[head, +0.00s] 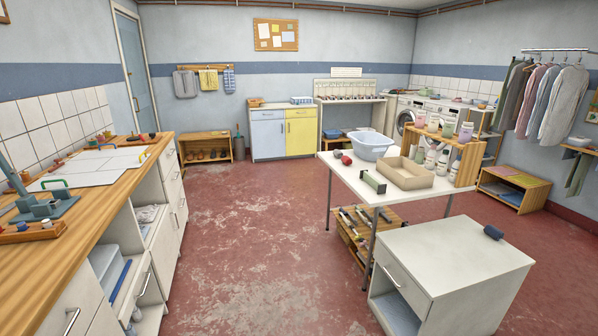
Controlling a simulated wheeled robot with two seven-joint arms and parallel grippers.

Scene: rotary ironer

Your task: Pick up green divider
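A small block with green edges and a pale face (374,182) stands at the near left of the white table (354,172); it may be the green divider, but it is too small to be sure. A green arched piece (54,183) stands on the left counter, beside a white board (98,166). Another small green piece (143,157) shows at that board's right edge. Neither of my grippers is in view.
The table also carries a cardboard tray (405,184), a pale blue basin (371,152) and a wooden rack of bottles (465,165). A white cabinet (462,246) with a dark roll (493,232) stands in front. The red floor between counter and table is clear.

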